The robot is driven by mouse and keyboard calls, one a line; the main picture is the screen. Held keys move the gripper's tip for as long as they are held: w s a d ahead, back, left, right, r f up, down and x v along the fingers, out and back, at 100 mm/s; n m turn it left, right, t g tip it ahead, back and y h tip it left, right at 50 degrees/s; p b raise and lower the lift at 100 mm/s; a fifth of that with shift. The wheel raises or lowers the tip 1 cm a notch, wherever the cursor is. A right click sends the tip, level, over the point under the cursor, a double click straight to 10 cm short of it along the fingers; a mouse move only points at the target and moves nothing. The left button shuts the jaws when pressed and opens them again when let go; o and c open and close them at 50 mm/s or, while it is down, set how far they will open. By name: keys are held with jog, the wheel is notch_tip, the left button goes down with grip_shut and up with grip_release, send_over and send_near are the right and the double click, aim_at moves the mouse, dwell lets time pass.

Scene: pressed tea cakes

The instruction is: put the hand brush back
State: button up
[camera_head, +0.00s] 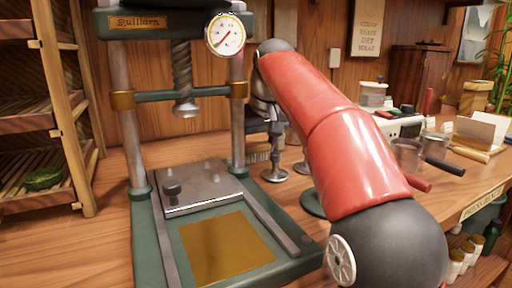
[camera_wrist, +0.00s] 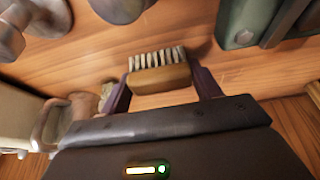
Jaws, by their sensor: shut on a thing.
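The hand brush (camera_wrist: 160,78) has a pale wooden back and a row of light bristles with dark gaps. In the wrist view it lies crosswise between the two dark fingers of my gripper (camera_wrist: 160,88), which is shut on it, with the bristles toward the top of the picture. In the head view my gripper (camera_head: 272,128) is mostly hidden behind the press column and my red arm. A bristled strip (camera_head: 258,153) shows just below it; I cannot tell whether this is the held brush. Whether the held brush touches the bench is unclear.
A green press (camera_head: 140,210) with a gauge stands close left of my arm. Metal round-based pieces (camera_head: 275,174) stand near the gripper. Pots (camera_head: 407,155) and boxes crowd the bench's right.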

jog(key=shift+f, duration=0.15)
jog(key=o, duration=0.9)
jog(key=p+v, duration=0.4)
jog(key=v, duration=0.8)
jog(key=shift+r, duration=0.2)
